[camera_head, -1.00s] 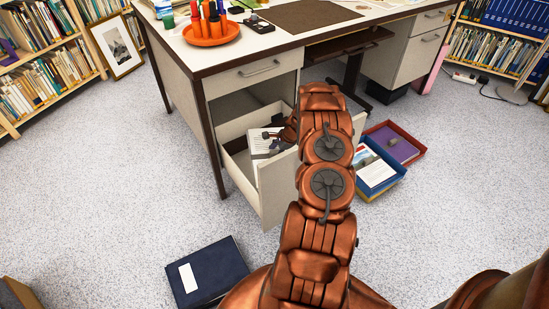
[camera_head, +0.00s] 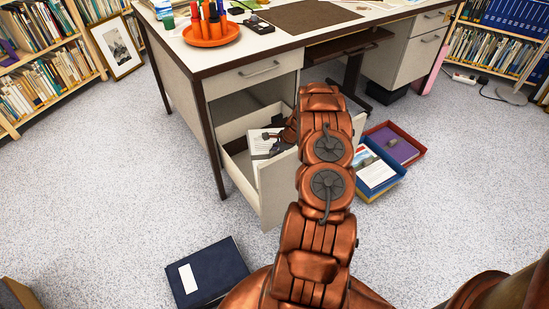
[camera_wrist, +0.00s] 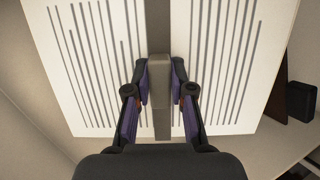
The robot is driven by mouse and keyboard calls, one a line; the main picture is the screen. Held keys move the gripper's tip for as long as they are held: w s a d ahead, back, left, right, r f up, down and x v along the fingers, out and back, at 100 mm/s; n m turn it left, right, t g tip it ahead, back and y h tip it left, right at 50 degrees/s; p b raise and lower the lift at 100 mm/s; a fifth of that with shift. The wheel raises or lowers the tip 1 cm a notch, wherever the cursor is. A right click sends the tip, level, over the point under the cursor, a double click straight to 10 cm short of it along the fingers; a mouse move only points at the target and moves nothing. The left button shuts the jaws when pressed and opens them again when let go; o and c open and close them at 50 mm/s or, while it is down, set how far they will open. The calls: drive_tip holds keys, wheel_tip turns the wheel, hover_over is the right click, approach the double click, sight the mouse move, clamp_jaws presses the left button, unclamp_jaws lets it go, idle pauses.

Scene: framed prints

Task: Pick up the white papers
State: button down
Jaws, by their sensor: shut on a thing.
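The white papers (camera_head: 262,143) are in the open lower drawer of the desk, partly hidden by my gripper and arm. In the wrist view the papers (camera_wrist: 95,70) fill most of the picture, with dark printed lines and a grey strip (camera_wrist: 159,100) down the middle. My gripper (camera_wrist: 160,82) is shut on this grey strip, one finger on each side of it. In the head view my gripper (camera_head: 277,142) is small and dark at the papers, inside the drawer.
The open drawer (camera_head: 274,192) has a raised front wall close to my arm. A dark blue binder (camera_head: 222,279) lies on the floor at the front. Red and blue trays (camera_head: 414,156) sit on the floor to the right. An orange tray (camera_head: 207,39) of bottles stands on the desk.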

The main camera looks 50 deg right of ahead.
drive_tip(key=shift+r, duration=0.1)
wheel_tip(320, 180, up, 10)
drive_tip(key=shift+f+p, duration=0.1)
drive_tip(key=shift+p, duration=0.85)
wheel_tip(320, 180, down, 10)
drive_tip(key=shift+d+b, duration=0.1)
drive_tip(key=shift+b, duration=0.9)
drive_tip(key=shift+p+v, duration=0.65)
drive_tip(key=shift+v, duration=1.85)
drive_tip(key=shift+w+f, duration=0.1)
drive_tip(key=shift+f, duration=0.05)
